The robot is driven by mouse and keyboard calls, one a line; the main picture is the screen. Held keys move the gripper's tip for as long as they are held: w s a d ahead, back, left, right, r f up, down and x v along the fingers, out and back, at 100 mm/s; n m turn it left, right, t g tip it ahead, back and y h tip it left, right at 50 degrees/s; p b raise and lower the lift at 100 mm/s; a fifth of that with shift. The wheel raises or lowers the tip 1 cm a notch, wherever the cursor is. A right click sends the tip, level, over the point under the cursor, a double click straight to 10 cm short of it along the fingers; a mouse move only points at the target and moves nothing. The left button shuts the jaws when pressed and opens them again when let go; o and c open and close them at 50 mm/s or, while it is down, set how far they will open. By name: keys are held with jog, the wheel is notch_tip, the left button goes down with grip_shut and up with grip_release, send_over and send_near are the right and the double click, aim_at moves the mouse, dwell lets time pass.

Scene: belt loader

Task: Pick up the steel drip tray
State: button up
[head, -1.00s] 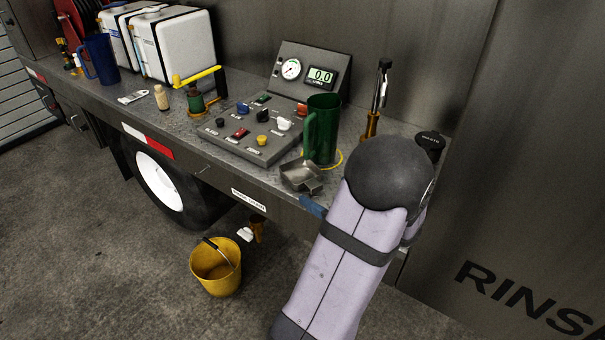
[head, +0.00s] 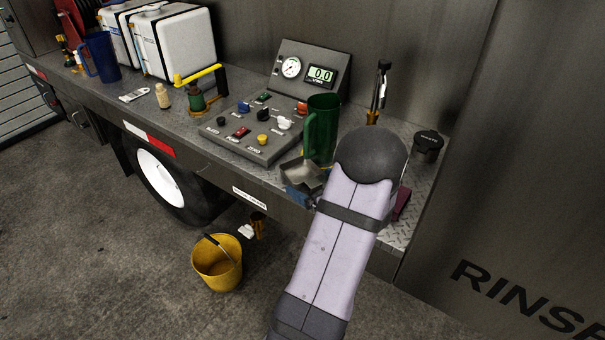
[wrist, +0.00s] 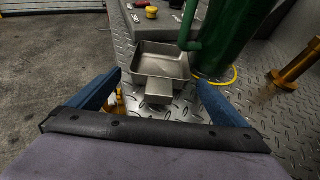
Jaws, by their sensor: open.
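The steel drip tray (wrist: 160,66) is a small square metal pan with a lip at its near side. It lies on the tread-plate deck in front of the green jug. In the head view the tray (head: 302,172) shows beside my arm, partly hidden by it. My gripper (wrist: 158,84) is open, with one blue finger on each side of the tray's near lip. Nothing is between the fingers except the view of the lip ahead; I cannot tell how far above the deck they are. In the head view one blue fingertip shows just in front of the tray.
The green jug (head: 321,130) stands right behind the tray, with a yellow ring (wrist: 218,78) around its base. The control panel (head: 247,132) is to the left. A brass-based tool (wrist: 296,64) and a black cap (head: 428,143) are to the right. A yellow bucket (head: 217,262) stands on the floor.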

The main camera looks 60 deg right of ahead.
jog(key=shift+w, duration=0.1)
jog(key=c, duration=1.3)
jog(key=shift+r+b, duration=0.25)
jog(key=shift+b, duration=0.25)
jog(key=shift+c, duration=0.2)
jog(key=a, duration=1.2)
jog(key=shift+a+r, duration=0.25)
jog(key=shift+w+a, duration=0.1)
jog(key=shift+w, duration=0.05)
